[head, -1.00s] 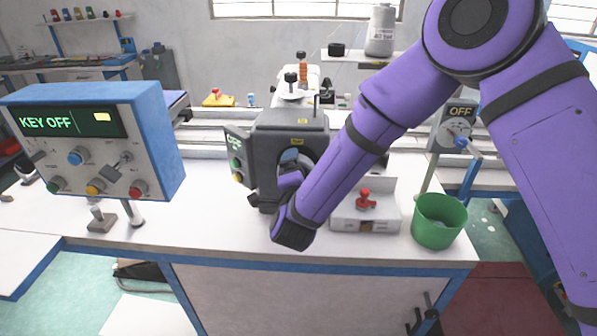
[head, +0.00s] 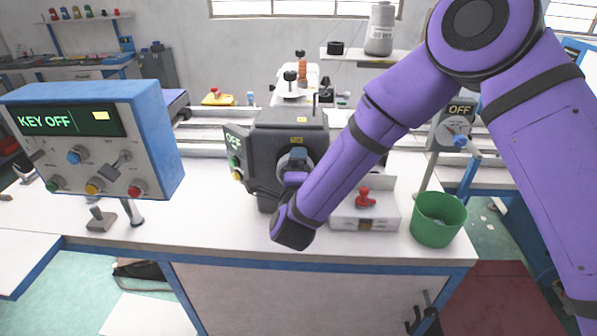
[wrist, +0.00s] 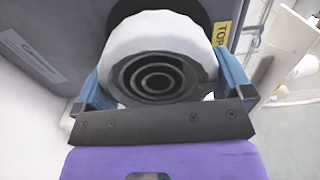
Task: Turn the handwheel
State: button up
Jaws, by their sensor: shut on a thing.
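The handwheel (wrist: 150,45) is a white rounded wheel with a dark ringed hub, on the side of the dark grey sewing machine head (head: 290,125). In the wrist view my gripper (wrist: 163,82) has one blue finger on each side of the wheel and is shut on it. In the head view my gripper (head: 295,163) is at the machine's near face, and my wrist and forearm hide most of the wheel. A yellow label reading "TOP" (wrist: 222,33) sits beside the wheel.
A control box (head: 95,140) reading "KEY OFF" stands at left. A white tray (head: 350,222) with a red-knobbed part and a green bin (head: 438,222) stand right of my wrist. A switch box (head: 455,125) reads "OFF". The front left table top is mostly clear.

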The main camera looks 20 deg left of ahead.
jog(key=shift+s+f, duration=0.1)
jog(key=o, duration=0.5)
jog(key=v, duration=1)
jog(key=shift+s+d, duration=0.2)
jog(key=shift+s, duration=0.15)
jog(key=w+d+r+n+g+y, duration=0.1)
jog(key=w+d+r+n+g, duration=0.1)
jog(key=w+d+r+n, duration=0.45)
jog(key=w+d+r+n+g+y, duration=0.1)
jog(key=w+d+r+n+g, duration=0.2)
jog(key=r, duration=0.6)
jog(key=d+r+n+g, duration=0.1)
jog(key=d+r, duration=0.3)
jog(key=d, duration=0.5)
jog(key=s+d+r+n+g+h, duration=0.25)
jog(key=s+d, duration=0.25)
jog(key=d, duration=0.3)
jog(key=s+d+r+n+g+h, duration=0.1)
jog(key=s+d+r, duration=0.2)
jog(key=s+d, duration=0.35)
jog(key=s+d+g, duration=0.1)
jog(key=s+d, duration=0.3)
jog(key=s+d+n+g+h, duration=0.1)
jog(key=s+d, duration=0.3)
jog(key=s, duration=0.1)
jog(key=s+d+g+h, duration=0.1)
jog(key=s+d, duration=0.3)
jog(key=d, duration=0.1)
jog(key=shift+s+r+h, duration=0.15)
jog(key=shift+s+h, duration=0.1)
